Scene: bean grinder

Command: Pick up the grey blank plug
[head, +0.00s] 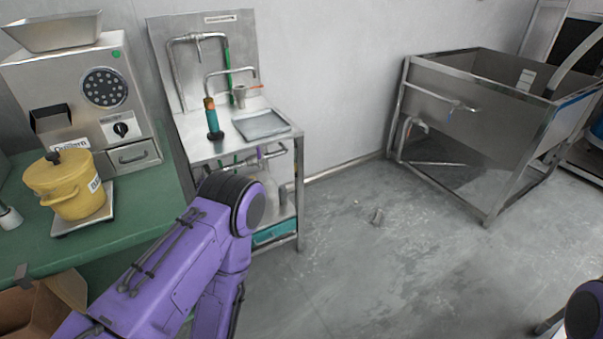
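A small grey object (376,216) lies on the concrete floor, right of the steel stand. It may be the grey blank plug, but it is too small to tell. A small grey cup-like piece (240,96) stands on top of the steel stand (212,147), beside a teal and orange tool (212,119). My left arm comes in from the lower left, bends at its elbow in front of the stand and runs down out of the picture. Its gripper is not in view. Only a piece of my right arm shows at the lower right edge.
A grinder (130,157) and a yellow pot (72,202) on a scale (66,231) stand on the green bench (165,198) at left. A tray (262,126) lies on the stand. A steel sink frame (488,214) stands at right. The middle floor is mostly clear.

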